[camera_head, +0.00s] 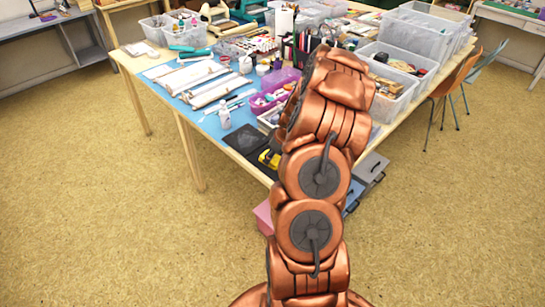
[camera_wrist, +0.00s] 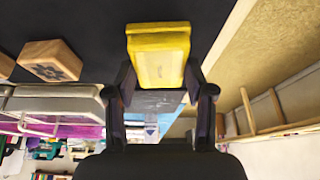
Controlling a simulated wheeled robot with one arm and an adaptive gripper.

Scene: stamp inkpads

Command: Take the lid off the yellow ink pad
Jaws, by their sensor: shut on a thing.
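The yellow ink pad (camera_wrist: 159,62) shows in the wrist view as a box-like yellow piece with a rim along one edge. It sits between the two dark fingers of my gripper (camera_wrist: 158,78), which are shut on its sides. I cannot tell whether the fingers hold the lid alone or the whole pad, or whether the lid is apart from its base. In the head view a small yellow patch of the pad (camera_head: 269,158) shows by the black mat (camera_head: 243,137), near the table's front corner. My arm hides most of the gripper there.
In the wrist view, a wooden stamp (camera_wrist: 50,61) with a dark pattern lies left of the pad, and a pale grey box (camera_wrist: 55,101) is nearby. In the head view, a purple tray (camera_head: 272,95) and clear bins (camera_head: 390,78) crowd the table behind. The table edge is close.

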